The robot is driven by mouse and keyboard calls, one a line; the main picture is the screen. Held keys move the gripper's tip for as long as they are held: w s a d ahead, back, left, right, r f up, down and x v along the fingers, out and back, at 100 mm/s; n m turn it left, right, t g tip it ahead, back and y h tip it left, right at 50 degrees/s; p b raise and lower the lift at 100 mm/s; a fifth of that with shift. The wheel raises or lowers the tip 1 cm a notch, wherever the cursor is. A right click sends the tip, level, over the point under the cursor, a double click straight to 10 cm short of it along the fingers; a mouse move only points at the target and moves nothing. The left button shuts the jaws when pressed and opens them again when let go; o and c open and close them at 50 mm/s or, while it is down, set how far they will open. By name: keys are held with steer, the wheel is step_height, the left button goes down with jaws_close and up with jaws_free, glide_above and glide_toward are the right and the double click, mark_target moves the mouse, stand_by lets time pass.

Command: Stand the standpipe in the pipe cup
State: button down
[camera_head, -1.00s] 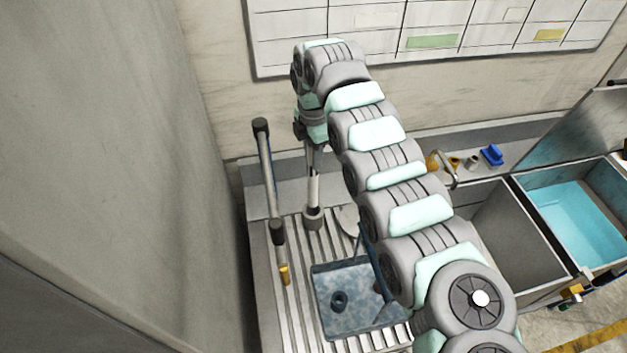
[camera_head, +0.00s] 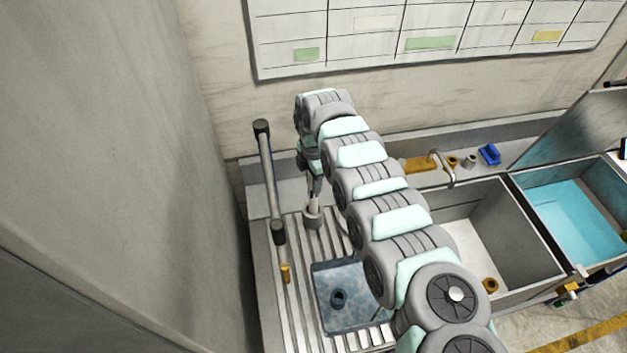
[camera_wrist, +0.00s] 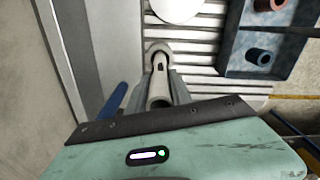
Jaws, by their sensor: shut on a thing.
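The standpipe, a pale grey tube, shows in the wrist view (camera_wrist: 159,92) between my fingers, with its far end at the grey pipe cup (camera_wrist: 158,47). In the head view the pipe cup (camera_head: 312,219) stands on the ribbed drainboard, and a short part of the standpipe (camera_head: 312,202) shows above it. My gripper (camera_head: 315,188) is low, just over the cup, and shut on the standpipe. The pipe looks about upright and its lower end appears to be within the cup's rim. How deep it sits is hidden.
A blue tray (camera_head: 355,318) with a dark ring in it lies right of the cup. A dark-ended rail (camera_head: 268,180) rises close on the left. Sink basins (camera_head: 495,235) are to the right, behind my arm.

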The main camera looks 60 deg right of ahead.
steer(key=shift+f, duration=0.15)
steer(key=c, duration=1.1)
jaws_free()
steer(key=shift+c, duration=0.2)
step_height(320, 180, up, 12)
steer(key=b, duration=0.3)
steer(key=shift+r, duration=0.2)
